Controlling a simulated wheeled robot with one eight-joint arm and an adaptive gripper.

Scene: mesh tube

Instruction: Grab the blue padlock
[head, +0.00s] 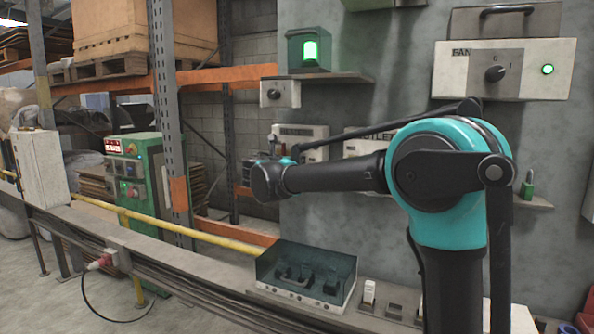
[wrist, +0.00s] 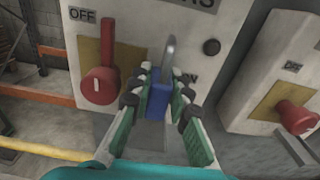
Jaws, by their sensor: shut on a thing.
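A blue padlock (wrist: 158,101) with a grey metal shackle (wrist: 169,55) shows in the middle of the wrist view. My gripper (wrist: 161,84) has its two fingers on either side of the padlock body and is shut on it. The shackle stands up above the fingertips. The padlock is in front of a pale switch box with a red lever (wrist: 105,70). Whether the padlock touches the box or a shelf is unclear. In the head view my arm reaches left toward the wall, and the padlock and fingers cannot be made out there.
A second pale box with a red knob (wrist: 297,115) is at the right in the wrist view. In the head view, a green padlock (head: 528,186) stands on the wall ledge at right. A clear-covered box (head: 305,273) sits on the bench below my arm. A yellow rail (head: 190,238) runs along the left.

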